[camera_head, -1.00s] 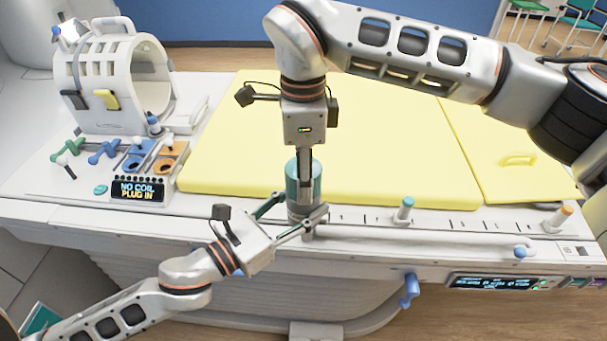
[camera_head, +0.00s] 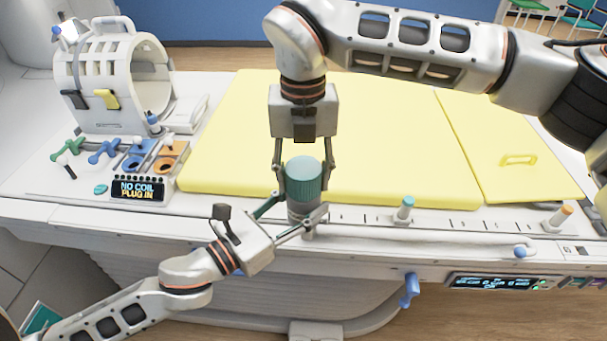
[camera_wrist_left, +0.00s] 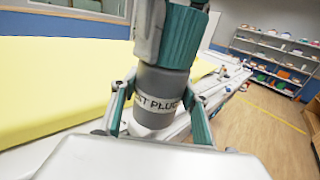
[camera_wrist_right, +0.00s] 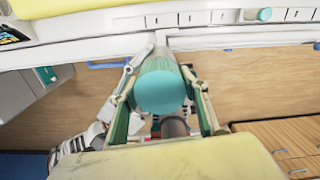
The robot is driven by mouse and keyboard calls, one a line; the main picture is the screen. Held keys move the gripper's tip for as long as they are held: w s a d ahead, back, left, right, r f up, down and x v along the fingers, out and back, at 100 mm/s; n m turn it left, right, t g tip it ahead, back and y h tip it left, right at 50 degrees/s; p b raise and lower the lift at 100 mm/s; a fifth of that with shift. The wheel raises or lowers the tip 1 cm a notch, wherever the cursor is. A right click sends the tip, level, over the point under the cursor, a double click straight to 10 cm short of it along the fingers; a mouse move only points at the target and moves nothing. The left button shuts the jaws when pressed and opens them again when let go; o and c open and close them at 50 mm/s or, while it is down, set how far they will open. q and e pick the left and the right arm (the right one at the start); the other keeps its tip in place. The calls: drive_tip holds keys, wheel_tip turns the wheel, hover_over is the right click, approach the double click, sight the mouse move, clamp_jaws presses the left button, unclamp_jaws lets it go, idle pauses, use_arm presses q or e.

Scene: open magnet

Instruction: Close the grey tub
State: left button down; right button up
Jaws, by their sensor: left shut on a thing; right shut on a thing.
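The grey tub (camera_head: 301,211) stands upright at the front edge of the patient table. Its label is partly readable in the left wrist view (camera_wrist_left: 158,103). A ribbed teal lid (camera_head: 304,171) sits on top of it; I cannot tell how tightly it is seated. My left gripper (camera_head: 296,216) is shut on the tub's grey body from the front left. My right gripper (camera_head: 304,188) points down from above and is shut on the lid, one finger on each side. The lid's round top faces the camera in the right wrist view (camera_wrist_right: 161,90).
A yellow mattress (camera_head: 400,150) lies just behind the tub. A white coil (camera_head: 115,80) and coloured plugs stand at left. A teal-topped peg (camera_head: 404,210) and an orange-topped peg (camera_head: 558,218) stand to the right. A white rail (camera_head: 420,240) runs along the front.

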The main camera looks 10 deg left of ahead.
sight(303, 167)
drive_tip(key=o, duration=1.2)
drive_tip(key=shift+o, duration=0.2)
drive_tip(key=shift+r, duration=2.3)
drive_tip(key=shift+c, duration=0.4)
drive_tip(key=n, duration=0.1)
drive_tip(key=r+n, duration=0.1)
drive_tip(key=n, duration=0.3)
drive_tip(key=shift+r, duration=0.3)
drive_tip(key=n, duration=0.2)
drive_tip(key=r+n, duration=0.1)
drive_tip(key=n, duration=0.4)
drive_tip(key=shift+r, duration=0.4)
